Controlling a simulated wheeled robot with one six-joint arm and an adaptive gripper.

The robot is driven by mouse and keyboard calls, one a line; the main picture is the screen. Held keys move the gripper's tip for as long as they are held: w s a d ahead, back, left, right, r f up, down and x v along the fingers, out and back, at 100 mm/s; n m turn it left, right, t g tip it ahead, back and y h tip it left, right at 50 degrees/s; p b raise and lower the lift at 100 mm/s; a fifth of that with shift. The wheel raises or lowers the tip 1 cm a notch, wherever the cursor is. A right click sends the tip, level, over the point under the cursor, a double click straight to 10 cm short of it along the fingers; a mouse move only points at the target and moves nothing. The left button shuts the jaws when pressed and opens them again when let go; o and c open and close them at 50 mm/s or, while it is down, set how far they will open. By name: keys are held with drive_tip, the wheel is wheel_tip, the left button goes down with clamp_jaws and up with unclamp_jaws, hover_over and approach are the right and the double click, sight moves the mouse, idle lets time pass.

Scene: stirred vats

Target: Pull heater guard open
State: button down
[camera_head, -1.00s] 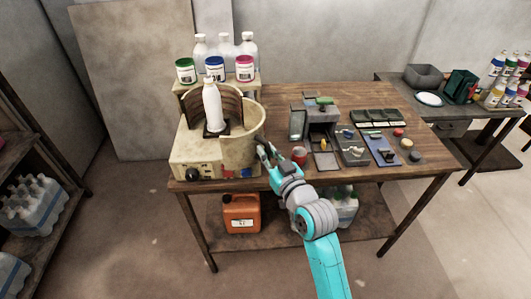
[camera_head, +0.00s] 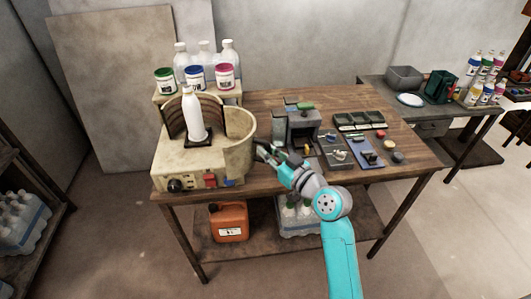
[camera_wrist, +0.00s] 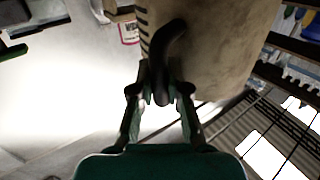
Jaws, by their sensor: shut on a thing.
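The heater guard (camera_head: 238,148) is a curved beige panel at the right side of the heater (camera_head: 205,164). A dark ribbed curved wall (camera_head: 176,122) stands behind a white bottle (camera_head: 193,115) on the heater. The bottle is upright, and the heater's front left is uncovered. My gripper (camera_head: 262,150) is at the guard's right outer side. In the wrist view the guard (camera_wrist: 220,45) fills the upper middle, and my gripper (camera_wrist: 160,92) is shut on its black curved handle (camera_wrist: 168,48). The handle is mostly hidden in the head view.
A grey box-like device (camera_head: 303,122) and several small trays stand right of my gripper on the wooden table (camera_head: 262,105). Jars (camera_head: 196,77) and bottles stand on a raised shelf behind the heater. An orange canister (camera_head: 229,222) is on the lower shelf. Floor in front is clear.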

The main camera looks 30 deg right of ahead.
drive_tip(key=shift+f, duration=0.1)
idle(0.3)
drive_tip(key=c, duration=1.1)
unclamp_jaws()
drive_tip(key=shift+c, duration=0.2)
drive_tip(key=s+d, duration=0.2)
drive_tip(key=s, duration=0.9)
drive_tip(key=shift+s+d, duration=0.25)
drive_tip(key=shift+s, duration=0.1)
